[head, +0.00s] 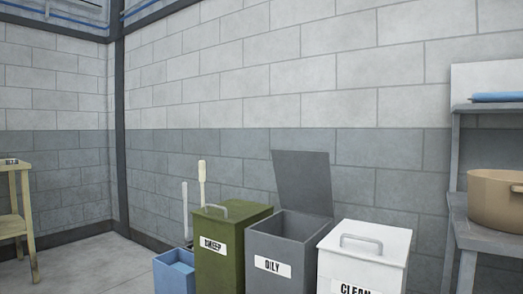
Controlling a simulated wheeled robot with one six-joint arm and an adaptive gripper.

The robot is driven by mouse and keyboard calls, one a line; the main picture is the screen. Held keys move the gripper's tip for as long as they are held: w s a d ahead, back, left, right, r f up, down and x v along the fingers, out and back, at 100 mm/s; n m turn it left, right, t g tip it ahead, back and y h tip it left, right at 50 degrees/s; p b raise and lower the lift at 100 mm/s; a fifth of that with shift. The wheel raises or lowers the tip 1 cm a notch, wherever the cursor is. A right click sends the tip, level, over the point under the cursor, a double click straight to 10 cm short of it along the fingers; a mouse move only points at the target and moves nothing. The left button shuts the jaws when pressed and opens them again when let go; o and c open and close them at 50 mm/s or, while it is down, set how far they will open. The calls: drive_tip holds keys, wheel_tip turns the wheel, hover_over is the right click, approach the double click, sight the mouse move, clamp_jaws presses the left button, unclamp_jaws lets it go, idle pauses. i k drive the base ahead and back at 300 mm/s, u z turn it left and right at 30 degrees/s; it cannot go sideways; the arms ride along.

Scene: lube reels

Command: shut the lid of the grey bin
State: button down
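The grey bin (279,258), labelled OILY, stands between a green bin and a white bin. Its grey lid (304,182) is open and stands nearly upright at the back, close to the block wall. The bin's open top faces up, and part of its dark inside shows. My gripper is not in view.
A green bin (222,262) with a shut, handled lid is on the left. A white bin (372,252), also shut with a handle, is on the right. A blue container (174,275) is further left. A grey bench (484,236) bears a tan tub (497,202).

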sight(303, 178)
drive_tip(key=z, duration=0.6)
drive_tip(key=k, duration=0.15)
drive_tip(key=u, duration=2.1)
drive_tip(key=i, duration=1.25)
drive_tip(key=z, duration=0.6)
drive_tip(key=i, duration=0.8)
drive_tip(key=z, duration=0.85)
